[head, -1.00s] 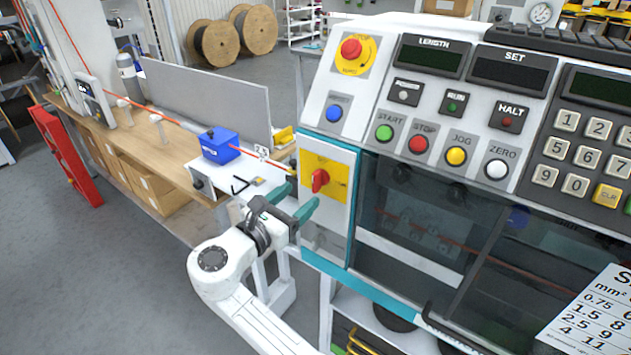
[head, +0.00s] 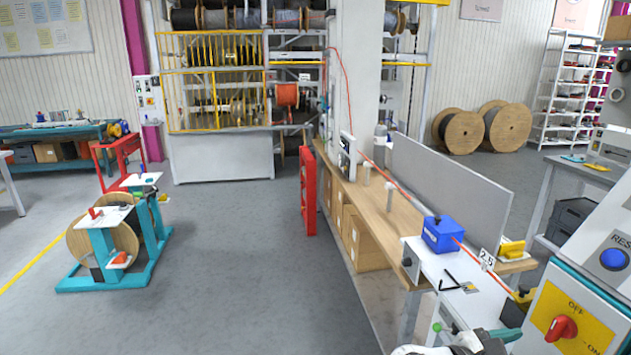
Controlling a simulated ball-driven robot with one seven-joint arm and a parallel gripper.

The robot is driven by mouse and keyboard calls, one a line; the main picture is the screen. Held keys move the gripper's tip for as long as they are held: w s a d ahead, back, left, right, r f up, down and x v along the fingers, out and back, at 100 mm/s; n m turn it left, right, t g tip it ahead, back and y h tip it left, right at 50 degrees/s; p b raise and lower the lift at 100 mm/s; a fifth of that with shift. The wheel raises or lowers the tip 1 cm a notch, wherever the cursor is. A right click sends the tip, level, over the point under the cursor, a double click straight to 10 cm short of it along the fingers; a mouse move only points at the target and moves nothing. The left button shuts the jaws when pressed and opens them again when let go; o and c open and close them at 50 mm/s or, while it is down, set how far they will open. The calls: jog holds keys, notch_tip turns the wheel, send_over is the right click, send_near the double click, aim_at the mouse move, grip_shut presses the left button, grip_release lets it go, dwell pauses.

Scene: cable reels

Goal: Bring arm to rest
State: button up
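My gripper (head: 503,338) shows only in part at the bottom edge of the head view, low and to the left of the yellow switch plate. A bit of teal finger and the dark gripper body are visible; most of it is cut off, so its opening cannot be told. My white arm (head: 425,350) comes in from the bottom edge. The red rotary switch (head: 561,328) sits on its yellow plate (head: 585,318), marked OFF and ON, at the lower right. The gripper appears apart from the switch.
A workbench (head: 385,222) carries a blue block (head: 443,234) with red cable running through it, and a grey panel (head: 450,195). A red frame (head: 308,190) stands at the bench end. A teal reel stand (head: 110,272) is at left. The floor between is clear.

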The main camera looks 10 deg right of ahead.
jog(key=s+f+m+y+b, duration=0.1)
jog(key=s+f+m+y, duration=0.4)
jog(key=f, duration=0.4)
jog(key=s+f+m+y+b, duration=0.1)
jog(key=s+f+m+y, duration=0.2)
jog(key=s+f, duration=0.5)
jog(key=s+a+f+m+y+b, duration=0.3)
jog(key=s+a+f+m+y, duration=0.5)
jog(key=s+a+f+m, duration=0.1)
jog(key=s+a+f, duration=0.1)
jog(key=s+a, duration=0.1)
jog(key=s, duration=0.1)
jog(key=shift+a+y, duration=0.15)
jog(key=shift+y, duration=0.25)
